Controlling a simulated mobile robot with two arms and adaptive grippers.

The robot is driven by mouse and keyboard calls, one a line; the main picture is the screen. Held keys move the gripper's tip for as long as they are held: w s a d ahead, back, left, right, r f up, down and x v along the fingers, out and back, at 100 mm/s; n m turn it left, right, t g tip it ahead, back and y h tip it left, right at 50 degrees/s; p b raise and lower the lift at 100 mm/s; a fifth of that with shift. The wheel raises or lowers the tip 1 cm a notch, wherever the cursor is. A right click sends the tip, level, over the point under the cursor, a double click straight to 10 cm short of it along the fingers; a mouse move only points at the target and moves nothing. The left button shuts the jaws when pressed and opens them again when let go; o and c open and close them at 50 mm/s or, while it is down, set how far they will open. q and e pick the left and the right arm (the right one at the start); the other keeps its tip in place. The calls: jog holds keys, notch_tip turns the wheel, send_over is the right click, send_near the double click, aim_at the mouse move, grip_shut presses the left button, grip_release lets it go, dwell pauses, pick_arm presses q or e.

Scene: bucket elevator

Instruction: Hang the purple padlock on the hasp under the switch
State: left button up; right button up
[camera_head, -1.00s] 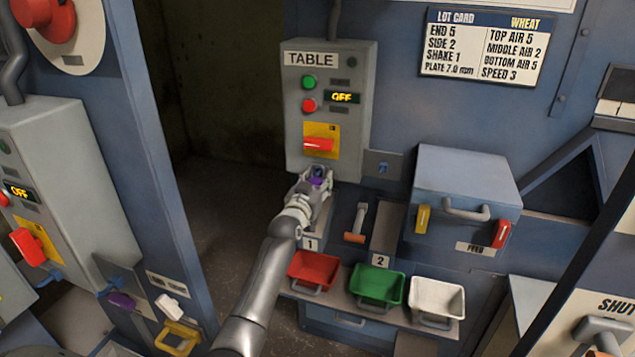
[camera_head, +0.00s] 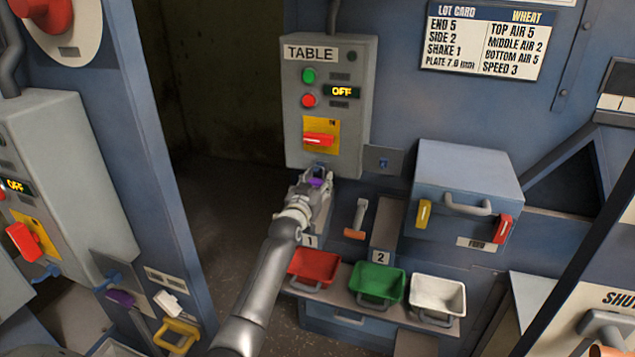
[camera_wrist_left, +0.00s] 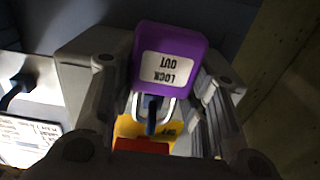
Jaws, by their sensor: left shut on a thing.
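My left gripper (camera_head: 318,180) is shut on the purple padlock (camera_head: 316,183), just below the grey TABLE box. In the left wrist view the padlock (camera_wrist_left: 170,55), lettered LOCK OUT, sits between the fingers with its metal shackle (camera_wrist_left: 136,104) toward the box. A blue hasp (camera_wrist_left: 152,115) shows at the shackle, in front of the red switch handle (camera_wrist_left: 140,146). I cannot tell whether the hasp passes through the shackle. In the head view the red switch handle (camera_head: 319,139) lies level on its yellow plate, and the arm hides the hasp. My right gripper is out of view.
Red (camera_head: 314,267), green (camera_head: 377,283) and white (camera_head: 438,297) bins stand below. A grey FEED box (camera_head: 466,180) is at the right. Another purple padlock (camera_head: 120,298) hangs at lower left. An orange-ended scraper (camera_head: 356,234) lies right of my gripper.

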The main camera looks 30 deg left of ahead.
pick_arm(q)
jog(key=o, duration=1.2)
jog(key=shift+c, duration=0.2)
jog(key=shift+s+r+p, duration=0.1)
jog(key=shift+s+p, duration=0.2)
jog(key=shift+p, duration=0.1)
jog(key=shift+p+v, duration=1.55)
jog(key=shift+v, duration=0.5)
jog(key=p+v, duration=0.2)
jog(key=v, duration=0.1)
jog(key=p+v, duration=0.1)
jog(key=v, duration=0.1)
jog(key=shift+s+f, duration=0.25)
jog(key=shift+f, duration=0.1)
